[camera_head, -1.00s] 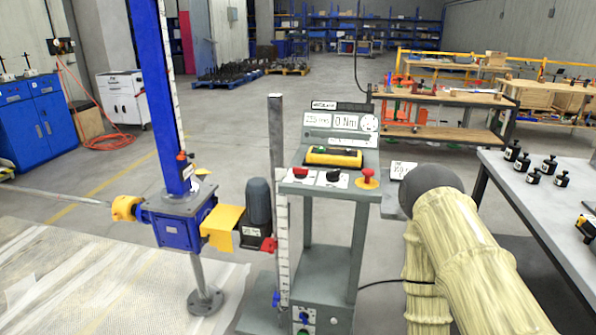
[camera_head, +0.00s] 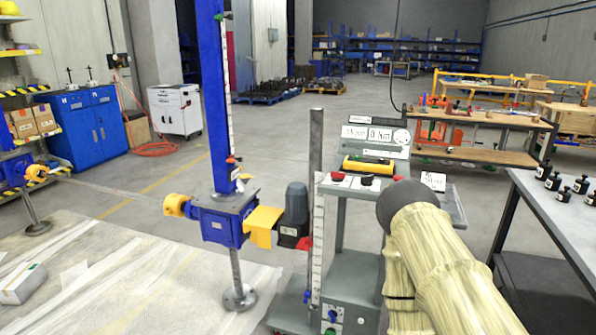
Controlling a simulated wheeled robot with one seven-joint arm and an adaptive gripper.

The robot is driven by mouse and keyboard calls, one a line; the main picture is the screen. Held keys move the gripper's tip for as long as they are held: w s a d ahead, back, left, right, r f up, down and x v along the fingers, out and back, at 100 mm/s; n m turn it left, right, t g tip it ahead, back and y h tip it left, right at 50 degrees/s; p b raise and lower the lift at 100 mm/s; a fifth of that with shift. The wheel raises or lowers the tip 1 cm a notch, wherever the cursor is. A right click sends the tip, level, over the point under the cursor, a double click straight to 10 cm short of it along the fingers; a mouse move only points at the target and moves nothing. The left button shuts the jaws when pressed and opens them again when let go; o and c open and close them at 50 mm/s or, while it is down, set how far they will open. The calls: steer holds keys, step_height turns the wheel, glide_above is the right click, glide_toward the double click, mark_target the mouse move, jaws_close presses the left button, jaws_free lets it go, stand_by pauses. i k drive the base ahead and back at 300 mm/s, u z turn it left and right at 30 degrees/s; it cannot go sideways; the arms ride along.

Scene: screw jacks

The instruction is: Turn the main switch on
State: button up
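A grey control stand (camera_head: 350,262) stands right of centre. Its sloped top panel has a display (camera_head: 376,135) reading "0 Nm" on the right, and a yellow device (camera_head: 368,165) lies below. A red knob (camera_head: 338,177) and a black knob (camera_head: 368,183) sit along the front edge. A lower box (camera_head: 347,315) has a blue knob (camera_head: 332,315) and a small green one (camera_head: 331,332). I cannot tell which control is the main switch, or its position. My beige-sleeved arm covers the panel's right end. My gripper is not in view.
A blue screw jack (camera_head: 222,220) with a motor (camera_head: 295,208) stands left of the stand. A grey table (camera_head: 560,205) with black weights is at the right. Blue cabinets (camera_head: 83,125) and a white cabinet (camera_head: 176,110) stand back left.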

mark_target(336, 177)
steer(key=u, duration=1.05)
steer(key=i, duration=0.95)
steer(key=z, duration=1.7)
